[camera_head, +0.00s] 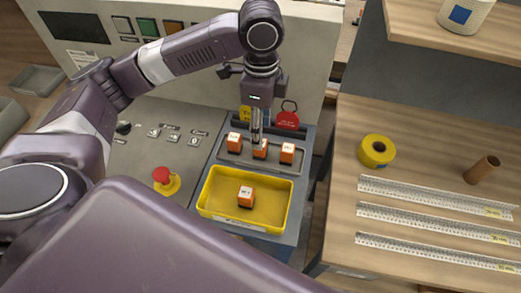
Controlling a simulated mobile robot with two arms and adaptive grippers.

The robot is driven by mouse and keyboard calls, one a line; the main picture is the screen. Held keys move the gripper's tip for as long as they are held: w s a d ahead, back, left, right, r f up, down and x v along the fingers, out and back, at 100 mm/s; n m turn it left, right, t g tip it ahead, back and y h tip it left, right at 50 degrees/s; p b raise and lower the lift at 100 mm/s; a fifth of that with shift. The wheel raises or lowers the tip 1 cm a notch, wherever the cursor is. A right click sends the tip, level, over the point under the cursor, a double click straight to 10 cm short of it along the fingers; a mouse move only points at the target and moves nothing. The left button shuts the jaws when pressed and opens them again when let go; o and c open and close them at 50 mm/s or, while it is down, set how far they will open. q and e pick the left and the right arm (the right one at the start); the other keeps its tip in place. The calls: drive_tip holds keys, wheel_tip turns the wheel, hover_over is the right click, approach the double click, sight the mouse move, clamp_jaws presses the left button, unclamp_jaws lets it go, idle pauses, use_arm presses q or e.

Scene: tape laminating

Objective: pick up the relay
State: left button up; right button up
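Several orange-and-white relays are in view. Three stand in a row in a grey tray (219,156): a left relay (234,146), a middle relay (260,152) and a right relay (287,154). Another relay (246,199) sits alone in a yellow bin (214,204) in front of that tray. My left gripper (257,139) points straight down at the middle relay, its fingertips at or just over the relay's top and partly covering it. The fingers look close together, but I cannot tell whether they grip it. My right gripper is not in view.
A control panel with a red emergency button (163,175) lies left of the bin. Red and yellow tags (287,118) hang behind the tray. On the right, a wooden table holds a yellow tape roll (377,150), a brown tube (482,170) and three metal strips (435,215).

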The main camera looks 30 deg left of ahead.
use_arm(q)
drive_tip(key=f, duration=0.3)
drive_tip(key=f+p, duration=0.1)
drive_tip(key=f, duration=0.2)
drive_tip(key=shift+s+f, duration=0.2)
drive_tip(key=shift+f, duration=0.05)
clamp_jaws()
